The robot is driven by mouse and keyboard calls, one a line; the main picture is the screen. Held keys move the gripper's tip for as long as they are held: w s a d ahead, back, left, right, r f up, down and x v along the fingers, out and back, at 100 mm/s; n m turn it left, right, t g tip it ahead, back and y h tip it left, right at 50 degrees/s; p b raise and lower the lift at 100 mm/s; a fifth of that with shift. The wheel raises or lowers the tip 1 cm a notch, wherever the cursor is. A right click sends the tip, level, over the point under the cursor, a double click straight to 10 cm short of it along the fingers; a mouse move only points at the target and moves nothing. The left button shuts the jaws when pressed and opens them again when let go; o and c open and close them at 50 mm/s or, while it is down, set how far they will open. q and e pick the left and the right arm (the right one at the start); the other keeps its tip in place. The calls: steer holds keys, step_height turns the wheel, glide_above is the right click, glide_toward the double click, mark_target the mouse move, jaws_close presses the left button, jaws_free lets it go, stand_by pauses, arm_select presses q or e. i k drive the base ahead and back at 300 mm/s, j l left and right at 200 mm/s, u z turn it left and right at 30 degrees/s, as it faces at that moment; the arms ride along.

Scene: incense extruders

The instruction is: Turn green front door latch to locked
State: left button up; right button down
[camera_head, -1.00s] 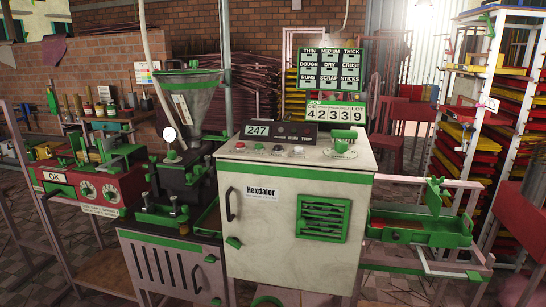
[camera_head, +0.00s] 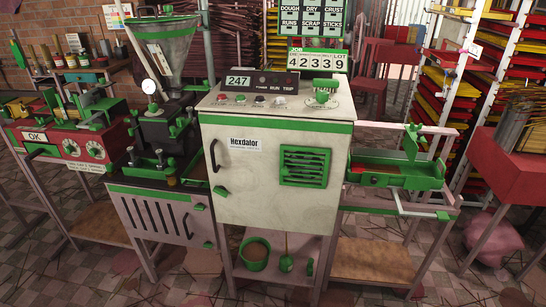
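A white and green Hexdalor cabinet (camera_head: 275,175) stands in the middle of the head view. Its front door has a black handle (camera_head: 214,155) at the left edge and a green vent grille (camera_head: 304,166). A small green latch (camera_head: 222,191) sits low on the left side of the door, below the handle. It looks tilted, but it is too small to tell whether it is locked. The door looks shut. Neither of my grippers is in view.
A display reading 247 (camera_head: 238,81) and knobs top the cabinet. A hopper machine (camera_head: 165,60) stands left, and a green tray (camera_head: 400,175) juts out right. A green bucket (camera_head: 255,253) sits on the shelf below. The tiled floor in front (camera_head: 180,280) is clear.

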mark_target(220, 190)
steer(key=i+l+u, duration=0.1)
steer(key=i+l, duration=0.15)
steer(key=i, duration=0.3)
steer(key=i+l+u, duration=0.15)
steer(key=i, duration=0.35)
steer(key=l, duration=0.1)
